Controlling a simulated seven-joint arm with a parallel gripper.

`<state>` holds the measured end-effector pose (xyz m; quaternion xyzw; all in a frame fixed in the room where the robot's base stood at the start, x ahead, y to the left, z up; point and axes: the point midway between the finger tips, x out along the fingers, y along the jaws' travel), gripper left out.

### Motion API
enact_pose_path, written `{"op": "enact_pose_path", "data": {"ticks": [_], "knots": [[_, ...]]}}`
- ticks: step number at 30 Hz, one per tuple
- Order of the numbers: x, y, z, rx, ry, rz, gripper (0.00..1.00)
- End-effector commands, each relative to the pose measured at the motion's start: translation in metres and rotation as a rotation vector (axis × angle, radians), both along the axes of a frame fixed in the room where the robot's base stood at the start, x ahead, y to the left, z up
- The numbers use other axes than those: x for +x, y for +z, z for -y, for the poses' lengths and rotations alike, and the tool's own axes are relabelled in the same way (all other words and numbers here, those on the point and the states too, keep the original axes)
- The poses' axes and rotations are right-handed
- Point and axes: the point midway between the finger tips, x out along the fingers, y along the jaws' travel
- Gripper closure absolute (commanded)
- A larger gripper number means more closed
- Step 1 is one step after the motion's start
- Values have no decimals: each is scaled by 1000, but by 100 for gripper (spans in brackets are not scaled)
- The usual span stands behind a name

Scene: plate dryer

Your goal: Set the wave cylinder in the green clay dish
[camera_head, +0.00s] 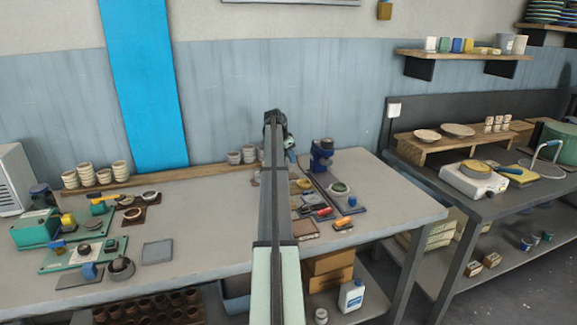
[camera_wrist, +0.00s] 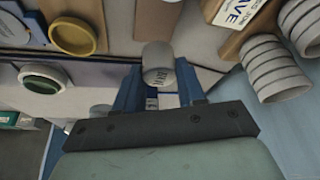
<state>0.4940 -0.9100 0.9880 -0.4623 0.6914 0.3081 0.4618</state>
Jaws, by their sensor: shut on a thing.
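My gripper (camera_wrist: 160,95) is shut on a small pale grey cylinder (camera_wrist: 157,60), which stands out between the blue fingertips and has dark lettering on its side. In the head view my gripper (camera_head: 290,152) is at the back of the table, mostly behind my arm, and the cylinder cannot be made out there. A round dish with a green centre and pale rim (camera_wrist: 41,78) lies left of the gripper in the wrist view, apart from the held cylinder. It also shows in the head view (camera_head: 340,188) on a dark board, right of my arm.
A round yellow piece (camera_wrist: 73,36) lies near the green dish. A sign reading "AVE" (camera_wrist: 240,10) and ridged grey cups (camera_wrist: 272,68) are at the right of the wrist view. A blue device (camera_head: 321,156) stands behind the dish. The table's right end (camera_head: 400,205) is clear.

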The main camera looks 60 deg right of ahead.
Motion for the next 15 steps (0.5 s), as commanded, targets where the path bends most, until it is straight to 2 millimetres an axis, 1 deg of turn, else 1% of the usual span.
{"op": "enact_pose_path", "data": {"ticks": [1,3,7,9,12,14,15], "knots": [[1,11,1,-1,-1,1,93],[0,21,1,0,-1,1,93],[0,36,1,0,2,0,93],[0,42,-1,1,15,1,93],[-2,44,-6,3,62,1,93],[-5,43,-14,4,111,0,93],[-6,42,-23,6,152,2,93]]}}
